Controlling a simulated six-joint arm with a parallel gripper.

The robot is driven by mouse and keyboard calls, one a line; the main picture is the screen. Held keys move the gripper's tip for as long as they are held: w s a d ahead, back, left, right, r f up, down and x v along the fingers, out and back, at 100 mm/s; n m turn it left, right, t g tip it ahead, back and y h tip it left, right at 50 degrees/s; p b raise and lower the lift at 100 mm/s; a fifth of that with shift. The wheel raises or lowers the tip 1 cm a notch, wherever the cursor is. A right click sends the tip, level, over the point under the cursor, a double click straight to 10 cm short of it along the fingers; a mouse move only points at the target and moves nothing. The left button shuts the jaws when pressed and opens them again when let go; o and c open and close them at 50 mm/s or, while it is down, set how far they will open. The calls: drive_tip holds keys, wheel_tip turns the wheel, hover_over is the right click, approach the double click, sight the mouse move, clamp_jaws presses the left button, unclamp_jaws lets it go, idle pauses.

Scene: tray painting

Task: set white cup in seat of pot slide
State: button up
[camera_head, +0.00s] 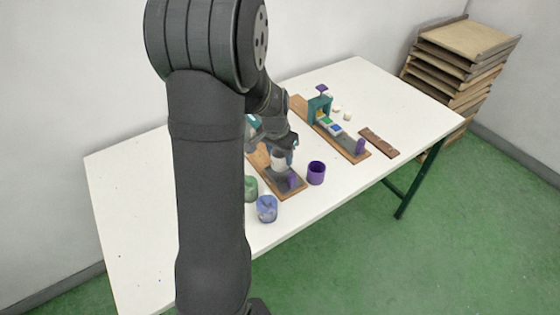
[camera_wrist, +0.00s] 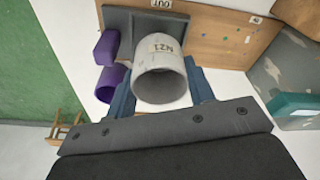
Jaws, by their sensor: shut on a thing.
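The white cup (camera_wrist: 160,70), with dark lettering on its side, is between the two blue fingers of my gripper (camera_wrist: 161,94), which is shut on it. In the head view the cup (camera_head: 279,160) is below my gripper (camera_head: 284,148), over the near wooden board. The grey pot slide (camera_wrist: 118,18) lies on that board, right behind the cup in the wrist view; it also shows in the head view (camera_head: 282,181). A purple block (camera_head: 293,180) stands at the slide's end. The cup hides the seat, and I cannot tell whether it touches it.
A purple cup (camera_head: 316,173) stands just right of the slide. A blue cup (camera_head: 267,208) and a green cup (camera_head: 250,188) stand at its left. A second board (camera_head: 300,105) carries a teal frame (camera_head: 319,108).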

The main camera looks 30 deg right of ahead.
sight(280, 162)
drive_tip(key=shift+f, duration=1.55)
drive_tip(key=shift+f, duration=0.1)
drive_tip(key=shift+f, duration=0.1)
drive_tip(key=o, duration=0.8)
drive_tip(key=shift+c, duration=0.2)
wheel_tip(280, 162, up, 12)
drive_tip(key=a, duration=0.1)
drive_tip(key=shift+s+a, duration=0.35)
